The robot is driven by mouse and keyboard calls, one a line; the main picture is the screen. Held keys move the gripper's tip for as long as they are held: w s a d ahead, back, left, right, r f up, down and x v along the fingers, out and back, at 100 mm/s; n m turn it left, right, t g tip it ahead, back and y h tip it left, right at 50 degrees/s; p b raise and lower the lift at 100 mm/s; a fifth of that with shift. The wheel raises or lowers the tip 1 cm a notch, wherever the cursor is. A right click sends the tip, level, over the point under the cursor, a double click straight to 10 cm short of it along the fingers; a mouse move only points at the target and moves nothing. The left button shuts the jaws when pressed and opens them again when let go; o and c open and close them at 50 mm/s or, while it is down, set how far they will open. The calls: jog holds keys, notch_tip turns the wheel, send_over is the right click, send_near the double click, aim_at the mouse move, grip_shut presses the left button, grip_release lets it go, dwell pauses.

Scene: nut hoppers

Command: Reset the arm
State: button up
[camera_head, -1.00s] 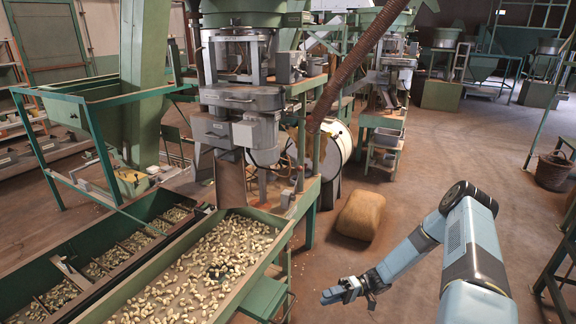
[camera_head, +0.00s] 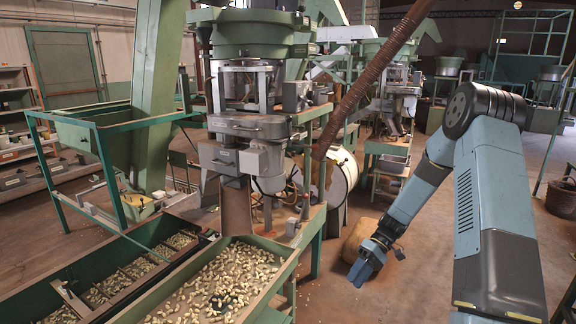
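My gripper (camera_head: 366,268) hangs at the end of my blue and black arm, right of the nut tray and in front of the tan sack (camera_head: 362,236), which it partly covers. The fingers point down and to the left. They look close together, but the view is too small to tell whether they are open or shut. I see nothing held in them. My arm rises from the bottom right, bends at a high black joint and slopes down to the gripper.
A green tray (camera_head: 285,268) of nuts stands at the lower left, beside a divided trough (camera_head: 128,262). The sorting machine (camera_head: 247,130) stands behind it. A brown hose (camera_head: 372,82) slants down near the middle. Open floor (camera_head: 420,270) lies around my forearm.

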jog(key=s+r+m+t+h, duration=0.1)
jog(key=s+r+t+h, duration=0.25)
jog(key=r, duration=0.75)
jog(key=s+r+m+t+h, duration=0.1)
jog(key=s+r+t+h, duration=0.3)
jog(key=r, duration=0.8)
jog(key=s+d+r+m+t, duration=0.1)
jog(key=s+r+t, duration=0.1)
jog(key=s+r, duration=0.4)
jog(key=s+d+r+m+t, duration=0.1)
jog(key=s+r+m+t, duration=0.1)
jog(key=s+r, duration=0.4)
jog(key=shift+s+d+r+m+t+h, duration=0.15)
jog(key=shift+s+d+m+t+h, duration=0.25)
jog(key=shift+s, duration=2.15)
jog(key=shift+a, duration=0.1)
